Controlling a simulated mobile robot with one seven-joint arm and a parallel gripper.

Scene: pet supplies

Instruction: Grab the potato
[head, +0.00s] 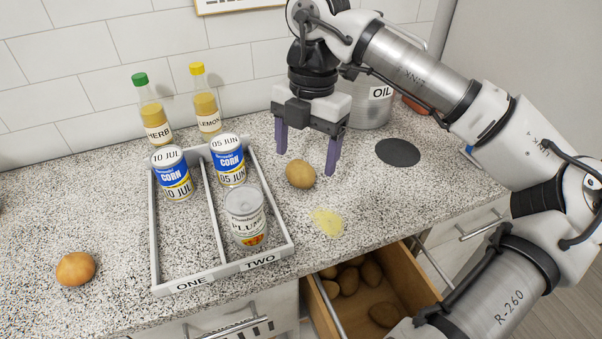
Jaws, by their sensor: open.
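A brown potato (300,174) lies on the speckled counter (120,230), just right of the two-lane tray. My gripper (307,162) points down over it, its two purple fingers spread apart and empty. In the head view the potato shows between and slightly below the fingertips. I cannot tell whether the fingers touch the counter. A rounder orange-brown item (75,269), perhaps an onion or another potato, lies at the far left. Several more potatoes (347,281) lie in an open drawer (408,262) below the counter edge.
A grey tray (222,268) marked ONE and TWO holds two corn cans (174,178) and a plum can (245,217). Herb (152,112) and lemon (206,103) bottles stand behind it. An OIL container (372,108) stands behind my gripper. A yellow spill (328,221) and dark disc (398,152) lie nearby.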

